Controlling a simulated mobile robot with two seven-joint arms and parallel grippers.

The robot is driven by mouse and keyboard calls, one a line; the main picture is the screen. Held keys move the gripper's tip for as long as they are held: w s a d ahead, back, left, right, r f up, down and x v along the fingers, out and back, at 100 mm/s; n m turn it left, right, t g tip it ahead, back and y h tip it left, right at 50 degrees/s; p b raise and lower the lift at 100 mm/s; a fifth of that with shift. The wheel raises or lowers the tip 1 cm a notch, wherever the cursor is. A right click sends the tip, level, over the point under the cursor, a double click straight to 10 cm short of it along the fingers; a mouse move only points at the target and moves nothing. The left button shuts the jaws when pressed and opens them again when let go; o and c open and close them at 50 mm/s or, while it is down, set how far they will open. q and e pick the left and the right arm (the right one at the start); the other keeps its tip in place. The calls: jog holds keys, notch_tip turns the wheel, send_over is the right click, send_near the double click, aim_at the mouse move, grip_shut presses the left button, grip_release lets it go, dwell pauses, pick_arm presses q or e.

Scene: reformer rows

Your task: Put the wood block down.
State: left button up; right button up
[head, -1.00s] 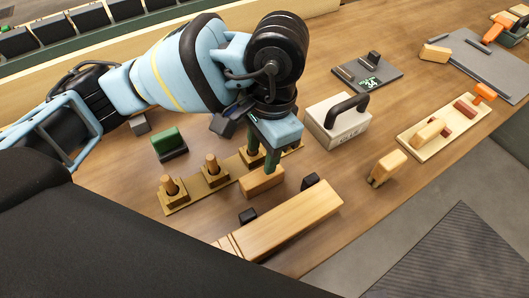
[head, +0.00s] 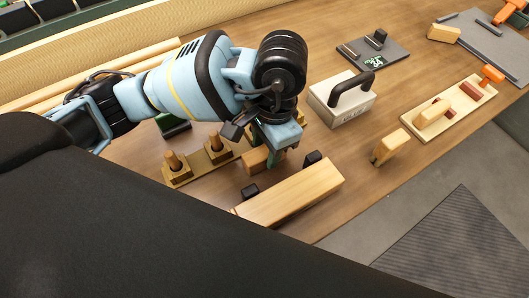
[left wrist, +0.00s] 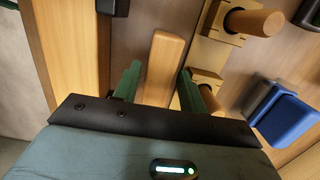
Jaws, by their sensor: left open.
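The wood block (head: 255,161) lies on the bench between the pegged board (head: 180,177) and a long wooden beam (head: 290,192). It also shows in the left wrist view (left wrist: 163,62). My left gripper (head: 272,160) is over the block and hides part of it in the head view. In the left wrist view its green fingers (left wrist: 157,88) stand open on either side of the block, with a gap showing on each side. My right gripper is not in view.
Black stops (head: 313,158) sit beside the beam. A grey weight with a black handle (head: 343,100) stands to the right. A tool board (head: 450,112) and a small wood piece (head: 390,146) lie farther right. A blue block (left wrist: 287,120) shows at the right in the left wrist view.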

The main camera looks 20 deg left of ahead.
pick_arm(q)
jog(key=shift+s+a+f, duration=0.1)
jog(key=shift+s+f, duration=0.05)
jog(key=shift+f, duration=0.75)
jog(key=shift+f+b, duration=0.25)
jog(key=shift+b, duration=0.2)
dwell(0.4)
jog(key=c, duration=0.9)
jog(key=shift+o, duration=0.2)
jog(key=shift+r, duration=0.1)
